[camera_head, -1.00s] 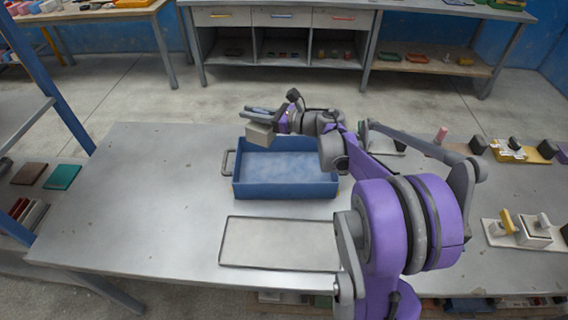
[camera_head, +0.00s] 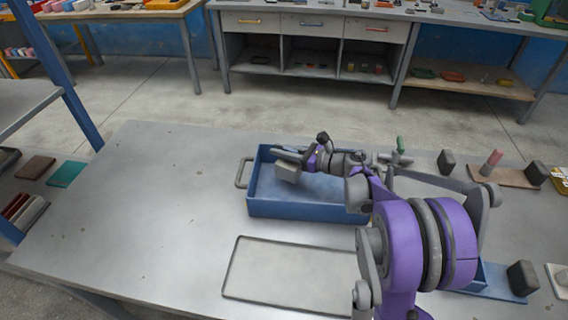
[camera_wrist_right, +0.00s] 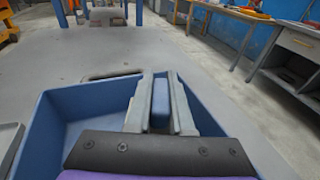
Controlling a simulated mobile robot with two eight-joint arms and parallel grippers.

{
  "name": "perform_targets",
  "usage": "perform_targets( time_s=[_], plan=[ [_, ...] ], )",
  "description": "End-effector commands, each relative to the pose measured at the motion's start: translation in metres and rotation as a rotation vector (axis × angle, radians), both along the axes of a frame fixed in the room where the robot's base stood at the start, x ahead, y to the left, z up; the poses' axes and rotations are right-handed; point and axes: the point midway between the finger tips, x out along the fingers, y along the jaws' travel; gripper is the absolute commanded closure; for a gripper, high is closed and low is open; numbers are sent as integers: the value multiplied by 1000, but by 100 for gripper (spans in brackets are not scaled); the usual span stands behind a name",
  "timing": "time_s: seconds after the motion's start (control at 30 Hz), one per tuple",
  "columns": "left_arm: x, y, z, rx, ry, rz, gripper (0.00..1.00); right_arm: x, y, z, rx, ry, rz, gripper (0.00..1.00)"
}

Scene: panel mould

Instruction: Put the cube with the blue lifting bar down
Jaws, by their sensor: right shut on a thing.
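My right gripper (camera_head: 288,155) is shut on the blue lifting bar (camera_wrist_right: 160,103) of a small grey cube (camera_head: 287,173). In the head view the cube hangs under the fingertips, within the outline of the blue tray (camera_head: 307,209), near its back left corner. I cannot tell whether it touches the tray floor. In the right wrist view the bar sits between the two fingers, and the cube body is hidden. The tray stands on the grey metal table, and my right arm covers its right end. My left gripper is not in view.
A flat pale panel with a dark rim (camera_head: 295,276) lies in front of the tray. The table's left part (camera_head: 140,215) is clear. A grey handle (camera_head: 242,172) sticks out at the tray's left. A small green upright piece (camera_head: 400,145) and dark blocks (camera_head: 446,162) stand to the right.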

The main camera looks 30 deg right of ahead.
Motion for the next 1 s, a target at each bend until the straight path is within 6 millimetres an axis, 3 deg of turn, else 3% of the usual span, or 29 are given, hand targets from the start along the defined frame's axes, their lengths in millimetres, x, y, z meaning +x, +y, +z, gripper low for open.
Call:
perform_targets(
  time_s=[0.3,0.67,0.7,0.83,1.0],
  plan=[
    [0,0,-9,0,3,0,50,0,0,-37,0,0,0,100],
    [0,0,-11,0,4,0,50,0,0,-41,0,0,0,100],
    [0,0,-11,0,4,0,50,0,0,-42,0,0,0,77],
    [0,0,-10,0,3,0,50,0,0,-41,0,0,0,53],
    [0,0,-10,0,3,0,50,0,0,-41,0,0,0,50]
  ],
)
